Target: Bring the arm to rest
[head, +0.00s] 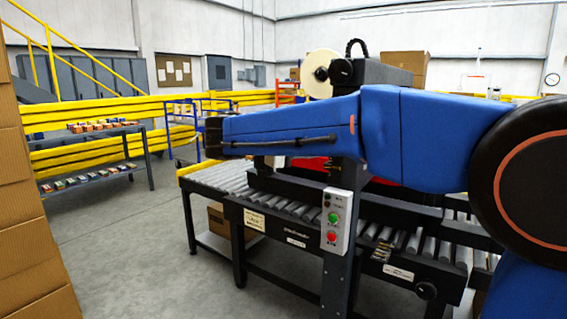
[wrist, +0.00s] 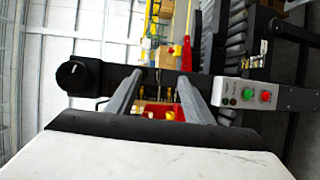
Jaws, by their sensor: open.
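My gripper (wrist: 160,84) shows in the wrist view as two grey fingers set apart, with nothing held between them. A black and white part of my own wrist fills the bottom of that view. In the head view my blue arm (head: 290,125) stretches across the middle and right of the picture, in front of the machine. The fingers cannot be made out there.
A control box (head: 336,221) with green and red buttons is on a dark post; it also shows in the wrist view (wrist: 246,94). A roller conveyor (head: 215,181) runs below my arm. Stacked cartons (head: 28,200) stand at left. Grey floor (head: 125,245) is clear between them.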

